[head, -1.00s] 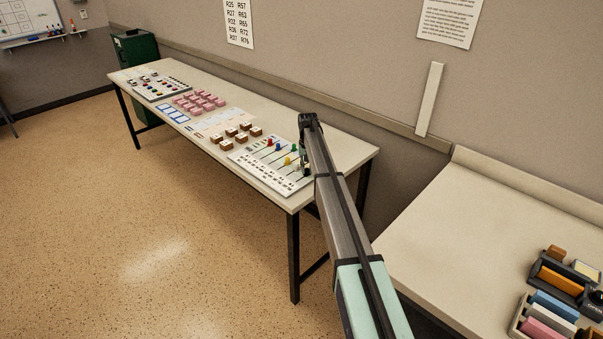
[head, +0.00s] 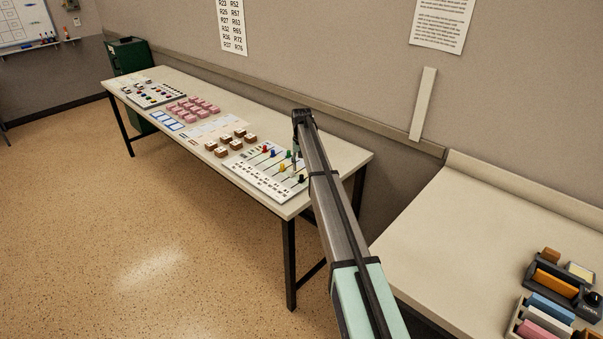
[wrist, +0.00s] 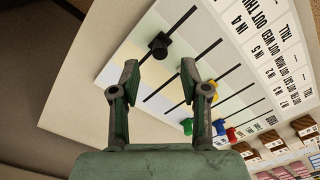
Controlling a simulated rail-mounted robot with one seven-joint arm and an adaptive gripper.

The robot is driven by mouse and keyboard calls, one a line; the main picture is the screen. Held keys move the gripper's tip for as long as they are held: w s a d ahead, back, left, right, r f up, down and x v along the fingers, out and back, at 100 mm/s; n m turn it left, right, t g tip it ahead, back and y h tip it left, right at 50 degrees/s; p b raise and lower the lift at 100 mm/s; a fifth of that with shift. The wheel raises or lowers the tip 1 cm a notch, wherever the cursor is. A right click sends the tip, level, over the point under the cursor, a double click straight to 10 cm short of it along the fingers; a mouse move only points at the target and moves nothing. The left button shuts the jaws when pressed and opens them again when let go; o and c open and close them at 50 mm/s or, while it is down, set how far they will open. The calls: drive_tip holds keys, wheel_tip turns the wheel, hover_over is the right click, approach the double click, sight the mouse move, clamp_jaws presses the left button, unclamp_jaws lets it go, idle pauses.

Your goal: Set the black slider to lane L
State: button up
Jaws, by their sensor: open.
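The black slider (wrist: 158,45) is a dark knob on a slot line of the white slider board (wrist: 130,48). In the head view my gripper (head: 296,160) is partly hidden by my arm. Yellow (wrist: 208,86), blue (wrist: 187,126), green (wrist: 219,126) and red (wrist: 232,134) sliders sit on other lines. I cannot make out a lane L label.
Brown labelled blocks (head: 229,144) and pink blocks (head: 193,106) stand left of the board on the long table (head: 340,157). The wall is close behind the table. A second counter (head: 480,230) with holders is at the right. Bare tabletop borders the board.

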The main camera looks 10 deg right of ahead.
wheel_tip(320, 180, up, 7)
drive_tip(key=shift+r, duration=0.15)
idle(0.4)
drive_tip(key=s+f, duration=0.3)
drive_tip(key=s, duration=0.1)
drive_tip(key=s+a+f, duration=0.1)
drive_tip(key=s+f, duration=0.2)
drive_tip(key=s, duration=0.1)
drive_tip(key=s+f, duration=0.3)
drive_tip(key=s, duration=0.2)
drive_tip(key=shift+a+f, duration=0.15)
drive_tip(key=shift+f, duration=0.15)
drive_tip(key=s+a+f+n, duration=0.1)
drive_tip(key=s+f, duration=0.4)
drive_tip(key=s, duration=0.9)
drive_tip(key=s+a+f, duration=0.1)
drive_tip(key=s+f, duration=0.4)
drive_tip(key=s, duration=0.9)
drive_tip(key=s+a+f+n, duration=0.1)
drive_tip(key=s+f, duration=0.4)
drive_tip(key=s, duration=0.9)
drive_tip(key=s+f+g, duration=0.3)
drive_tip(key=s+f, duration=0.6)
drive_tip(key=s, duration=0.5)
drive_tip(key=s+f+g, duration=0.3)
drive_tip(key=s+f, duration=0.6)
drive_tip(key=s, duration=0.5)
drive_tip(key=shift+d+g, duration=0.2)
drive_tip(key=shift+g, duration=0.2)
drive_tip(key=shift+s, duration=0.1)
